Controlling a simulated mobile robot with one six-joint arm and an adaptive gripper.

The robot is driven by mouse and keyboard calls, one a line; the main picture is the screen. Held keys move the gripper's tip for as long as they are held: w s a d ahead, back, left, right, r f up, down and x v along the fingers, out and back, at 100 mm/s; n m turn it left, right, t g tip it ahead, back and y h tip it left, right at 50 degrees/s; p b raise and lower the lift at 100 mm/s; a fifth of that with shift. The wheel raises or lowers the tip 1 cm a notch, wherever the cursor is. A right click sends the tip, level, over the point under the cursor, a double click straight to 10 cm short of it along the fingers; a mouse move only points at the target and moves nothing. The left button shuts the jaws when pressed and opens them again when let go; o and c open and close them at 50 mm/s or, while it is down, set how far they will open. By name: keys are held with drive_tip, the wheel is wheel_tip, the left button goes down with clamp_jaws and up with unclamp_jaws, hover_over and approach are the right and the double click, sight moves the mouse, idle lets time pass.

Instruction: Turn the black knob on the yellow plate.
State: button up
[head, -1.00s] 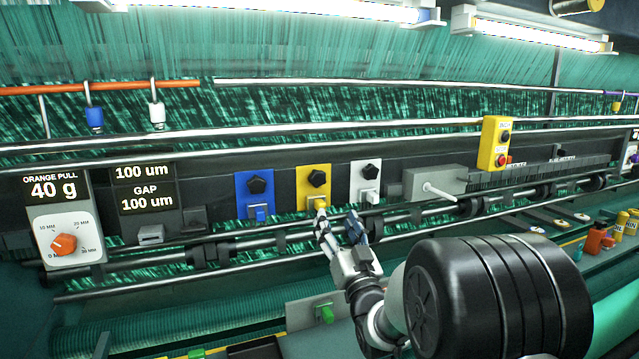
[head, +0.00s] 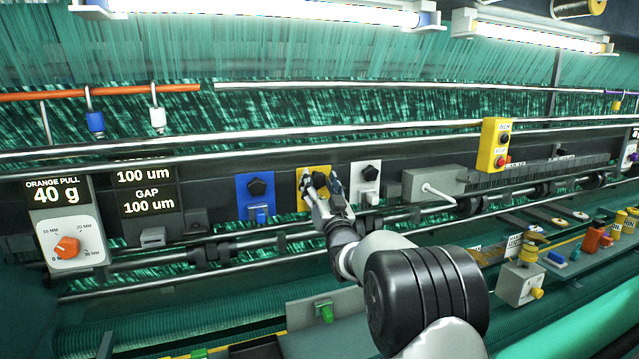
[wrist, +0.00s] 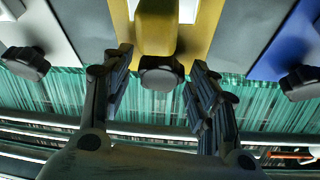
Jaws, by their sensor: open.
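The yellow plate (head: 305,203) is on the dark machine beam, between a blue plate and a white plate. Its black knob (head: 319,180) shows between my fingers in the head view. In the wrist view the black knob (wrist: 161,74) sits near the middle, in front of the yellow plate (wrist: 206,22). A yellow block (wrist: 155,25) stands out from the plate above the knob in that picture. My gripper (head: 321,182) is open, with one finger to each side of the knob. In the wrist view my gripper (wrist: 155,85) shows clear gaps between both fingers and the knob.
The blue plate (head: 243,190) and white plate (head: 358,172) carry similar black knobs close by on either side. A grey box with a white lever (head: 438,193) is further right. Horizontal metal rails (head: 230,247) run below the plates. A yellow button box (head: 492,158) stands up right.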

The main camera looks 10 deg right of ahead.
drive_tip(key=shift+c, duration=0.4)
drive_tip(key=c, duration=1)
drive_tip(key=shift+f+n+b, duration=0.2)
drive_tip(key=shift+n+b, duration=0.3)
drive_tip(key=shift+b, duration=0.45)
drive_tip(key=shift+r+n+y+b, duration=0.1)
drive_tip(key=shift+n+y+b, duration=0.2)
drive_tip(key=shift+y+b, duration=0.1)
drive_tip(key=shift+r, duration=0.1)
drive_tip(key=o, duration=1.1)
